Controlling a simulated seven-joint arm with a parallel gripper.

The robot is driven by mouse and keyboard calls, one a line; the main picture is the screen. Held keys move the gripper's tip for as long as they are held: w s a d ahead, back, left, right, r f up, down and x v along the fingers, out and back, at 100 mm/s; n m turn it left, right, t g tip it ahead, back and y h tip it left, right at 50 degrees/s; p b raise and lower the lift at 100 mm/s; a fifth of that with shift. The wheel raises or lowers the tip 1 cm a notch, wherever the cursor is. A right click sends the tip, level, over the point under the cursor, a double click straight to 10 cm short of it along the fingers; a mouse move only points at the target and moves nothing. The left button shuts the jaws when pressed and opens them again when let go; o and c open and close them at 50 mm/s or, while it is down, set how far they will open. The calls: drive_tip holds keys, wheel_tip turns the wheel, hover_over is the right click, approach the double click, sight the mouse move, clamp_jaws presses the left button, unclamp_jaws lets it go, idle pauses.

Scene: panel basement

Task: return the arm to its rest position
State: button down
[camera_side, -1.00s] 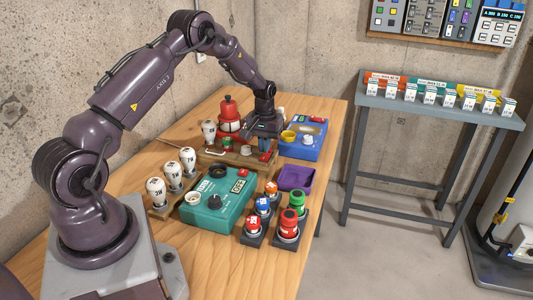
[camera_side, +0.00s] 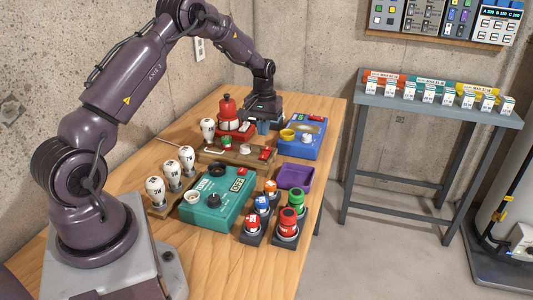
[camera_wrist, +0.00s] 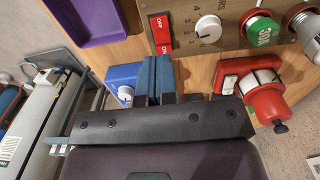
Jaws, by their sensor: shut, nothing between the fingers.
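My gripper (camera_side: 263,126) is over the far end of the wooden table (camera_side: 222,108), between the red lantern-like device (camera_side: 228,112) and the blue box (camera_side: 304,140). In the wrist view its two blue fingers (camera_wrist: 155,80) are together at the middle with nothing between them. The red device (camera_wrist: 265,100) lies to the right of the fingers in that view, and a part of the blue box (camera_wrist: 122,78) shows to their left. The fingertips are partly hidden in the side view.
A wooden board (camera_side: 238,154) with a switch and knob, a teal box (camera_side: 215,205), a purple tray (camera_side: 295,177), several white bulbs (camera_side: 155,189) and red and green buttons (camera_side: 288,222) fill the table. A grey side table (camera_side: 440,108) with small cartons stands to the right.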

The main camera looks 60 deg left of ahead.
drive_tip(key=shift+s+d+f, duration=0.1)
drive_tip(key=shift+s, duration=0.05)
drive_tip(key=shift+s+d+f+g, duration=0.3)
drive_tip(key=shift+s+d+f, duration=0.15)
drive_tip(key=shift+s, duration=0.2)
drive_tip(key=s+d+r+m+t, duration=0.6)
drive_tip(key=s+d+r+m, duration=0.3)
drive_tip(key=s+d+r, duration=1.2)
drive_tip(key=d+r, duration=0.2)
drive_tip(key=d, duration=0.2)
drive_tip(key=shift+s+r, duration=0.35)
drive_tip(key=shift+s, duration=0.05)
